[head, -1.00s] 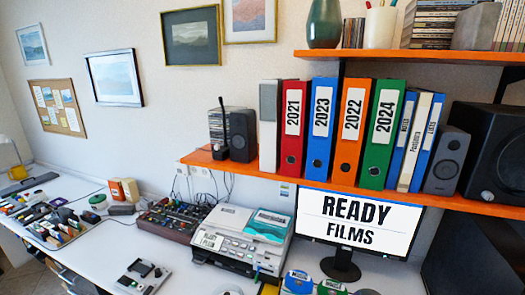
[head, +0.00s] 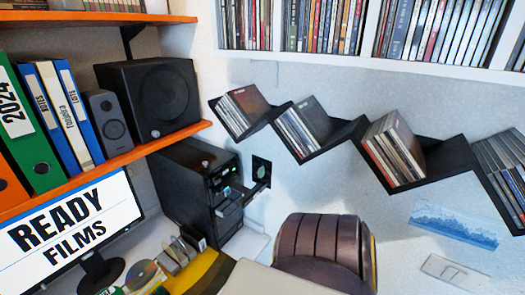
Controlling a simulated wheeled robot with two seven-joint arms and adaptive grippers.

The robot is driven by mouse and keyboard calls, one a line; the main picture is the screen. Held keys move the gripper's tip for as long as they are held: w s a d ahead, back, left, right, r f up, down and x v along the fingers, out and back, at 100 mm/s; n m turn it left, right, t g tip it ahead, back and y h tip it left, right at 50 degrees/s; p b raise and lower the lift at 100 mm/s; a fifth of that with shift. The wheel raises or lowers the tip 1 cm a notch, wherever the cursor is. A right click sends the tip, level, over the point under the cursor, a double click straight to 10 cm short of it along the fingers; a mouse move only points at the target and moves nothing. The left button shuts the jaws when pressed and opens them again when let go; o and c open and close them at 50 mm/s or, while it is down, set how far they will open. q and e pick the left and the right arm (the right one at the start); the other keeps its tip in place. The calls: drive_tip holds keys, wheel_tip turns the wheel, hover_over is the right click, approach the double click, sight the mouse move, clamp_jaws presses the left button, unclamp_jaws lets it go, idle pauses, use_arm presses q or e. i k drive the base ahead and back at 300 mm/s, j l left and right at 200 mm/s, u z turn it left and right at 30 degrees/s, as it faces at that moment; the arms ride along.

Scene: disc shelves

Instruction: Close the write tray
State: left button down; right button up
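A black tower with disc drives (head: 195,185) stands on the desk in the corner, below the orange shelf. At least one drive tray (head: 232,207) sticks out from its front, towards the right. Another dark part juts out just above it, near the wall. The picture is too small to read which tray is the write tray. Neither of my grippers shows in the head view.
A monitor (head: 65,235) reading "READY FILMS" stands left of the tower. Discs and cases (head: 170,258) lie in front of it. A brown chair back (head: 320,245) stands at the right. A zigzag disc shelf (head: 345,135) hangs on the wall.

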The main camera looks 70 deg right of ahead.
sight(250, 195)
drive_tip(key=z, duration=2.15)
